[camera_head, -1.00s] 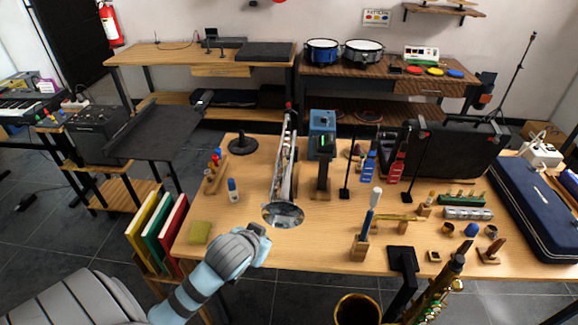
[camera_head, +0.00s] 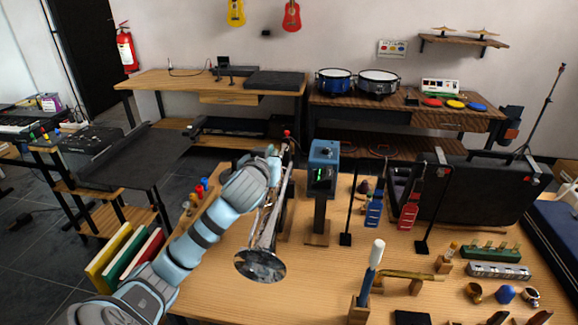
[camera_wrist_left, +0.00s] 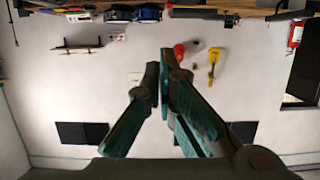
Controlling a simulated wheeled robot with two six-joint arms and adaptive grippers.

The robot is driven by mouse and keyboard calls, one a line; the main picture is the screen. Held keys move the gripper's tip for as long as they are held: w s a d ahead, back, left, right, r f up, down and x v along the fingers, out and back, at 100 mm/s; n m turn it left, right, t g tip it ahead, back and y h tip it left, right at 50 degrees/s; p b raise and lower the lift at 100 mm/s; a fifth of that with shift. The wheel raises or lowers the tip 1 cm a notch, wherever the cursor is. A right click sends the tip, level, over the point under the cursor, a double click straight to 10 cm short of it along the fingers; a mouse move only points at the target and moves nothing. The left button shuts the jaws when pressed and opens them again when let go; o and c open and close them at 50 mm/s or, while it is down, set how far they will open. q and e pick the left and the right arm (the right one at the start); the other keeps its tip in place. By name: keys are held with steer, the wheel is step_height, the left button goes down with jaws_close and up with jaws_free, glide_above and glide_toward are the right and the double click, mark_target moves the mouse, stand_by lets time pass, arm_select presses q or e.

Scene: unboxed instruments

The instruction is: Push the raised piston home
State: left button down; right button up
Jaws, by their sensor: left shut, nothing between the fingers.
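A silver trumpet (camera_head: 266,235) stands on the wooden table with its bell toward me and its tubing running away to the back. My left gripper (camera_head: 274,150) is raised beside the trumpet's far end, its fingers shut and empty. The shut fingers also show in the left wrist view (camera_wrist_left: 163,65), with nothing between them. A small red knob (camera_head: 287,133) shows just beyond the gripper, near the trumpet's far end. I cannot make out a raised piston; my forearm and hand hide part of the trumpet's left side. My right gripper is not in view.
A blue box on a post (camera_head: 323,155) stands close to the trumpet's right. Thin black stands (camera_head: 348,215) are farther right. A blue-and-white upright tool (camera_head: 371,265) stands in front. The table's front left (camera_head: 215,285) is clear.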

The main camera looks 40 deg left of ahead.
arm_select(q)
steer(key=x, duration=0.9)
steer(key=shift+f+b, duration=0.15)
steer(key=shift+b, duration=0.15)
steer(key=f, duration=0.1)
steer(key=w+f, duration=0.1)
steer(key=f, duration=0.1)
steer(key=shift+a+f+b, duration=0.2)
steer(key=shift+f+b, duration=0.05)
steer(key=shift+b, duration=0.05)
steer(key=shift+f, duration=0.35)
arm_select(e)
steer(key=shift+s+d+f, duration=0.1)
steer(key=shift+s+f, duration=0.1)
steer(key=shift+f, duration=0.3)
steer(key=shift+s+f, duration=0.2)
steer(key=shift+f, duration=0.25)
